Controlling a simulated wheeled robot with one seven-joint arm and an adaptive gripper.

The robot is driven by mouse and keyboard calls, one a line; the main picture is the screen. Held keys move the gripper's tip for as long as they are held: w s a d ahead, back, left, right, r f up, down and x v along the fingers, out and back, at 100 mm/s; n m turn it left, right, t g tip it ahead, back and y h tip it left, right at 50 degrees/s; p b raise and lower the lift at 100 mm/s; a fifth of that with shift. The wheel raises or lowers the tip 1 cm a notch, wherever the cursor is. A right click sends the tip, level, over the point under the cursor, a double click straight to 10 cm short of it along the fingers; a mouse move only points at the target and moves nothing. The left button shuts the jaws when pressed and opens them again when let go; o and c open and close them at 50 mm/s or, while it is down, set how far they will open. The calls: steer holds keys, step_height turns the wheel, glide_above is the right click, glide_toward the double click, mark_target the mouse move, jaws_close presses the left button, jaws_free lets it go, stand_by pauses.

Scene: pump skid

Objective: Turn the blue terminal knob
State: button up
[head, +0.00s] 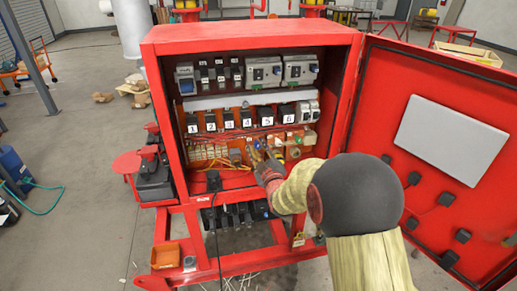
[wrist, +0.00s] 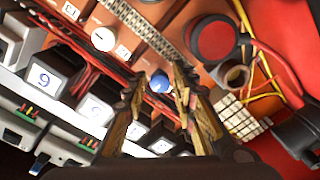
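The blue knob (wrist: 159,82) is small and round and shows in the wrist view between the tips of my gripper (wrist: 160,88). The two worn yellow-and-dark fingers stand apart, one on each side of the knob in the picture. I cannot tell whether either finger touches it or how much depth lies between them. In the head view my gripper (head: 262,162) reaches into the lower right part of the red cabinet (head: 172,120), among yellow wires. My arm and the gripper hide much of that area there.
In the wrist view a large red button (wrist: 213,38), a white knob (wrist: 103,39) and a white terminal block (wrist: 238,118) lie near the fingers. Red and yellow wires run close by. The open cabinet door (head: 450,75) stands to the right of my arm. Numbered black modules (head: 230,120) fill the middle row.

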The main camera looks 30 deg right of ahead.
steer(key=c, duration=0.6)
jaws_close()
steer(key=shift+f+m+b, duration=0.15)
steer(key=shift+m+b, duration=0.25)
steer(key=shift+b, duration=0.1)
steer(key=m+b, duration=0.1)
steer(key=b, duration=0.1)
steer(key=shift+f+m+b, duration=0.1)
steer(key=shift+m+b, duration=0.2)
steer(key=shift+m, duration=0.1)
steer(key=m+b, duration=0.3)
steer(key=b, duration=0.1)
steer(key=shift+m, duration=0.4)
steer(key=m+b, duration=0.4)
steer(key=m, duration=0.1)
steer(key=shift+m+h+b, duration=0.3)
steer(key=shift+h+b, duration=0.1)
steer(key=m+b, duration=0.2)
steer(key=m, duration=0.1)
steer(key=shift+m, duration=0.3)
steer(key=shift+m+b, duration=1.15)
steer(key=shift+m, duration=0.25)
